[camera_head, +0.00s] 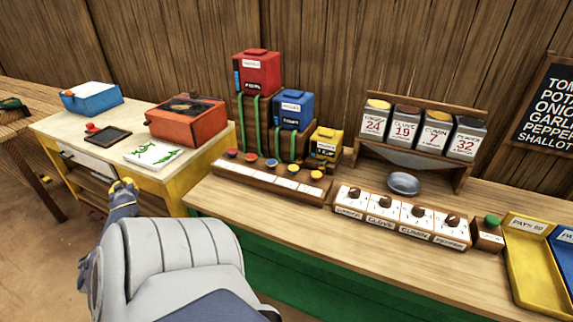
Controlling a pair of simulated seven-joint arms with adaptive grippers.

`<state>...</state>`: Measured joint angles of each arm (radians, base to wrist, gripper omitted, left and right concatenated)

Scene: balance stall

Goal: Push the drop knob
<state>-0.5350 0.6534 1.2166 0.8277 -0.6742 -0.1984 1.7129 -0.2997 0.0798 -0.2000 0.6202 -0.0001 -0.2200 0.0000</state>
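A small brown box (487,238) with a round green knob (492,220) on top stands at the right of the counter. It may be the drop knob; I can read no label on it. My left gripper (124,184), with yellow fingertips, is at the left, in front of the yellow side table and far from the green knob. Its fingers are small and partly turned away, so I cannot tell whether it is open or shut. I see nothing held in it. My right gripper is out of view.
A white block of dark knobs (403,217) stands left of the green knob, below a metal bowl (403,183) and a rack of spice bins (420,130). A yellow tray (535,270) is to the right. A row of coloured buttons (270,178) sits farther left.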

